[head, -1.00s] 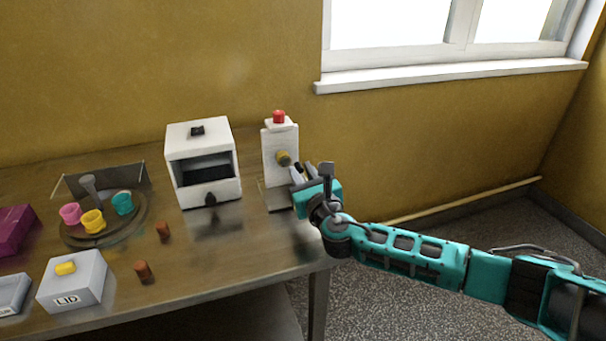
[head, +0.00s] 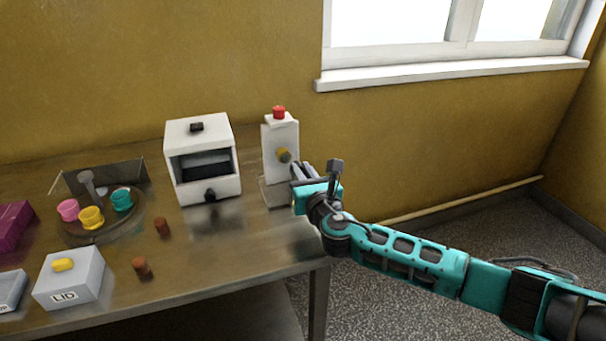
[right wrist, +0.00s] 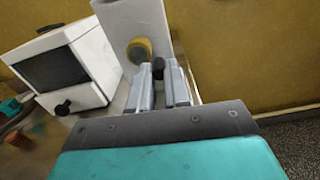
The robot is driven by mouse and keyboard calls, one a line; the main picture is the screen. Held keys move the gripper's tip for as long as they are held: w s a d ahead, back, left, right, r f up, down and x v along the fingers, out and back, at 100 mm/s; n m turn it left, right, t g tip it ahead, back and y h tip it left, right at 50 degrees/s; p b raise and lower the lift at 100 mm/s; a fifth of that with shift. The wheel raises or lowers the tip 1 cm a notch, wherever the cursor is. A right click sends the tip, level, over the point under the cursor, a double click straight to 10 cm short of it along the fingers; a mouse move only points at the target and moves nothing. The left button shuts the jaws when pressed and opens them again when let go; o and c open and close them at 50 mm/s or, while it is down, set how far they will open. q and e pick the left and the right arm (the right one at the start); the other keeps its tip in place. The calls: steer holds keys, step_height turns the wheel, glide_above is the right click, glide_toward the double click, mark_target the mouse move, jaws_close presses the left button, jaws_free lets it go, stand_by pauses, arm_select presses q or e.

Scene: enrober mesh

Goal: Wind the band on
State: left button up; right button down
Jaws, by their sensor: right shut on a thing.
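A white upright stand (head: 281,140) with a red button (head: 279,112) on top stands near the table's right end. A yellow-brown round hub (head: 284,155) sits on its front face; it also shows in the right wrist view (right wrist: 139,50). My right gripper (head: 300,171) is in front of the stand, just right of and below the hub. In the right wrist view its fingers (right wrist: 161,82) are shut on a small black knob (right wrist: 158,67), mostly hidden between them. No band can be made out. My left gripper is not in view.
A white box (head: 202,128) with a dark opening and a black front knob stands left of the stand. A round tray (head: 75,232) with coloured cups, a grey LID box (head: 84,286) and two brown cylinders (head: 161,226) are further left. The wall is behind.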

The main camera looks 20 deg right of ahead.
mark_target(277, 168)
steer(key=m, duration=0.1)
steer(key=m+b, duration=0.1)
steer(key=m, duration=0.1)
steer(key=f+m+b, duration=0.1)
steer(key=shift+a+m, duration=0.4)
steer(key=m, duration=0.1)
steer(key=m+b, duration=0.1)
steer(key=shift+a+f+m, duration=0.2)
steer(key=shift+a+m, duration=0.1)
steer(key=shift+m, duration=0.1)
steer(key=m, duration=0.1)
steer(key=a+m+b, duration=0.1)
steer(key=m, duration=0.1)
steer(key=shift+m, duration=0.3)
steer(key=m, duration=0.3)
steer(key=shift+a+m, duration=0.3)
steer(key=shift+a, duration=0.1)
steer(key=m, duration=0.3)
steer(key=shift+a+r+b, duration=0.25)
steer(key=shift+a+b, duration=0.1)
steer(key=m, duration=0.3)
steer(key=shift+a+r, duration=0.2)
steer(key=shift+a, duration=0.05)
steer(key=shift+m, duration=0.3)
steer(key=shift+r, duration=0.1)
steer(key=shift+a, duration=0.1)
